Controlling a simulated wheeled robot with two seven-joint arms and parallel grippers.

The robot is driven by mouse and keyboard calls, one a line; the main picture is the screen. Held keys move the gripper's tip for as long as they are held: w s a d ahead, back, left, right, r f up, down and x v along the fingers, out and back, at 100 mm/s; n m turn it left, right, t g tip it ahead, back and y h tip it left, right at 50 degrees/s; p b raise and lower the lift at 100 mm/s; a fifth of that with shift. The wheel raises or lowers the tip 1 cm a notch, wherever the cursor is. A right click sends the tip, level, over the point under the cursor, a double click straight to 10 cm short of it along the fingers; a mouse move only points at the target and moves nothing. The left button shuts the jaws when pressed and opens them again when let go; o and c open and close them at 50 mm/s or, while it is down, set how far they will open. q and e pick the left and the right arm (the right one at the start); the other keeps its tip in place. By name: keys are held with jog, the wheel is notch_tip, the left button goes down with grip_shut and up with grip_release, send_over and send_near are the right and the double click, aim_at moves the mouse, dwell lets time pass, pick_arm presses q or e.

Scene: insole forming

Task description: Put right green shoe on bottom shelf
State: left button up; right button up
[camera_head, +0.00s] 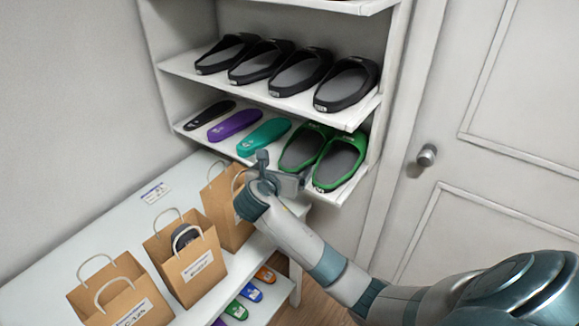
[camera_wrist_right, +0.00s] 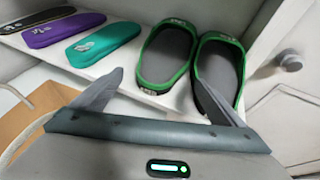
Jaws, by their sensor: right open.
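Two green and black shoes rest side by side at the right end of the bottom shelf (camera_head: 238,152). The right green shoe (camera_head: 339,162) stands at the shelf's right edge, and it also shows in the right wrist view (camera_wrist_right: 220,72). The left green shoe (camera_head: 304,148) sits beside it and also shows in the wrist view (camera_wrist_right: 166,55). My right gripper (camera_head: 280,168) is open and empty, in front of the shelf near the shoes' front ends. In the wrist view its fingers are spread wide, with the shoes beyond them. My left gripper is not in view.
Teal (camera_head: 264,137), purple (camera_head: 234,125) and black (camera_head: 210,114) insoles lie left of the shoes. Several black shoes (camera_head: 345,84) fill the shelf above. Paper bags (camera_head: 185,262) stand on the white table (camera_head: 75,255) at left. A door (camera_head: 500,130) is at right.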

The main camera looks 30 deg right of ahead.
jog(key=v, duration=0.7)
jog(key=shift+b, duration=0.45)
